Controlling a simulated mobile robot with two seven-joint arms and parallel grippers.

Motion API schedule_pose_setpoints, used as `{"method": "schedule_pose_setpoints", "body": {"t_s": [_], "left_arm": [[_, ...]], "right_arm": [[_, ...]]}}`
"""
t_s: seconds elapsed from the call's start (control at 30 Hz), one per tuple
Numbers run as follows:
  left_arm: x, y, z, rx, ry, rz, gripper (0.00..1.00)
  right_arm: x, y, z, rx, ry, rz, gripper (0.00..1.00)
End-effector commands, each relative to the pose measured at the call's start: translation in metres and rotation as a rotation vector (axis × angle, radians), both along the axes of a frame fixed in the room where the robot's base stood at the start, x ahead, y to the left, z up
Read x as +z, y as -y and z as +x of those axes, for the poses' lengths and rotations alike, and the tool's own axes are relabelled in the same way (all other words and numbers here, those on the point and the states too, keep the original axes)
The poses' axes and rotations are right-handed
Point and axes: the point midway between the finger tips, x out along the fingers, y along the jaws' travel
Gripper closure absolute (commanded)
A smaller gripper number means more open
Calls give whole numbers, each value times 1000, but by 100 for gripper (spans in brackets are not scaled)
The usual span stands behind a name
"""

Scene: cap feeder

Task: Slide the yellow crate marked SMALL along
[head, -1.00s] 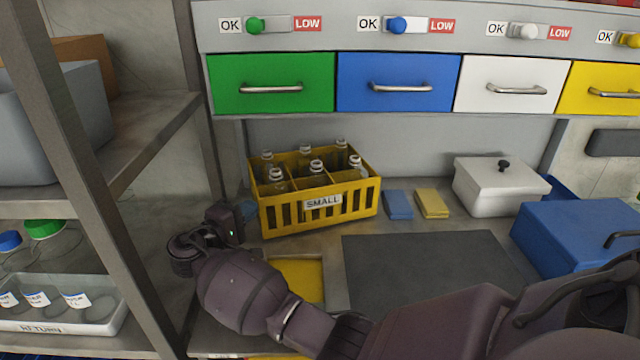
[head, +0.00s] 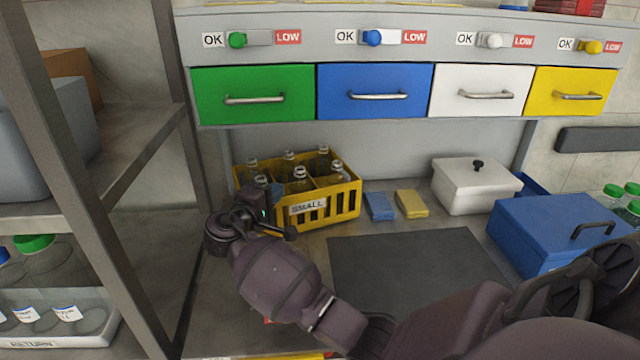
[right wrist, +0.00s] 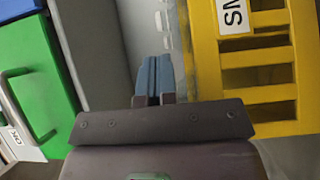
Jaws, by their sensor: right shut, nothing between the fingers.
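The yellow crate (head: 345,206), with a white SMALL label (head: 308,207), stands upright on the worktop under the drawers and holds several clear bottles (head: 300,181). My right gripper (head: 277,190) covers its left front corner in the head view. In the right wrist view, the gripper's blue fingertips (right wrist: 153,76) are together and empty, beside the crate (right wrist: 262,75), which fills the right side. A narrow gap shows between fingertips and crate in that view. I cannot tell whether they touch. My left gripper is not in view.
A blue sponge (head: 379,206) and a yellow sponge (head: 411,204) lie just right of the crate. Beyond them stand a white lidded box (head: 475,190) and a blue box (head: 545,235). A dark mat (head: 415,265) lies in front. A shelf post (head: 192,170) rises at the left.

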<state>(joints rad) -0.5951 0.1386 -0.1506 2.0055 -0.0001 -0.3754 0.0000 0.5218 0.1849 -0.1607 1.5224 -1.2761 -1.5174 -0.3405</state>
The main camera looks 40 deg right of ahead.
Motion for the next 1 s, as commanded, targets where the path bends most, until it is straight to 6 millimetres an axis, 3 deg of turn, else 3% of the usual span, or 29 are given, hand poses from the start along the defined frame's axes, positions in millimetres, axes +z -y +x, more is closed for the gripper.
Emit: {"method": "schedule_pose_setpoints", "body": {"t_s": [0.3, 0.5, 0.7, 1.0], "left_arm": [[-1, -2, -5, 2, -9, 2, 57], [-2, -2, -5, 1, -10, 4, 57], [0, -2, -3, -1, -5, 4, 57], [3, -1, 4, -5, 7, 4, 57]], "right_arm": [[0, 59, -26, -2, -1, -1, 100], [0, 85, -37, 0, -1, -1, 100], [0, 97, -42, 0, -1, 0, 100], [0, 98, -42, 0, -1, 0, 100]]}}
